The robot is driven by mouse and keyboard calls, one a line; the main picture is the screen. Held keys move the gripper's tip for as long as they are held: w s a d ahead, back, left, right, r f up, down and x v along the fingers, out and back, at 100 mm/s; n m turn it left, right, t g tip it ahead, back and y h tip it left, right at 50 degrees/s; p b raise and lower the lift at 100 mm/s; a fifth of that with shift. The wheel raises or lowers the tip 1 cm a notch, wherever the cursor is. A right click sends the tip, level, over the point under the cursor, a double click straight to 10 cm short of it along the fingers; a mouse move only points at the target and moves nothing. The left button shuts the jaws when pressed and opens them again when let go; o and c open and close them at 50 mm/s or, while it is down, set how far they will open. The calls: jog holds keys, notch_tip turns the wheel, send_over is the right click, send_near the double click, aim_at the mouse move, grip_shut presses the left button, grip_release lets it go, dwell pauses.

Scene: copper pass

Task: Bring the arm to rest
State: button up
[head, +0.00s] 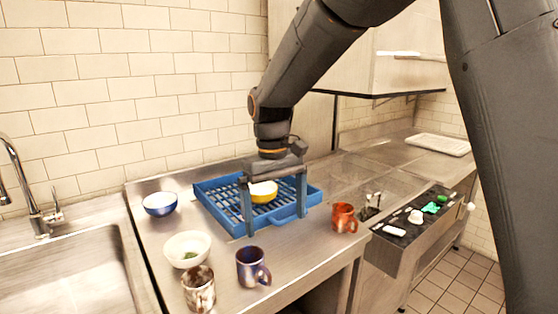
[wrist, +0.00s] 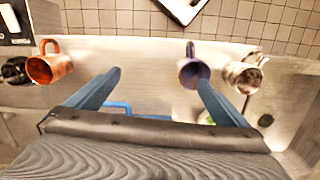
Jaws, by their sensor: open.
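My gripper (head: 275,206) hangs from the arm, fingers pointing down, over the blue rack (head: 207,194) on the steel counter in the head view. Its two blue fingers are wide apart, with nothing held between them. A yellow bowl (head: 263,190) sits in the rack and shows behind and between the fingers. In the wrist view my gripper (wrist: 160,85) is also open and empty, with a small blue edge of the rack (wrist: 118,107) below it.
An orange mug (head: 344,218), a dark blue mug (head: 251,268), a speckled mug (head: 198,288), a white bowl (head: 187,249) and a blue bowl (head: 160,204) stand around the rack. The sink (head: 70,275) is at left. A dark tray (head: 408,236) with small items is at right.

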jog(key=s+d+f+m, duration=0.3)
jog(key=s+d+f, duration=0.2)
jog(key=s+d, duration=0.3)
jog(key=s+d+f+m+t, duration=0.1)
jog(key=s+d+f+m, duration=0.2)
jog(key=d, duration=0.9)
jog(key=s+f, duration=0.3)
jog(key=s, duration=0.2)
jog(key=shift+s+f+t+y, duration=0.25)
jog(key=shift+s+t+y, duration=0.05)
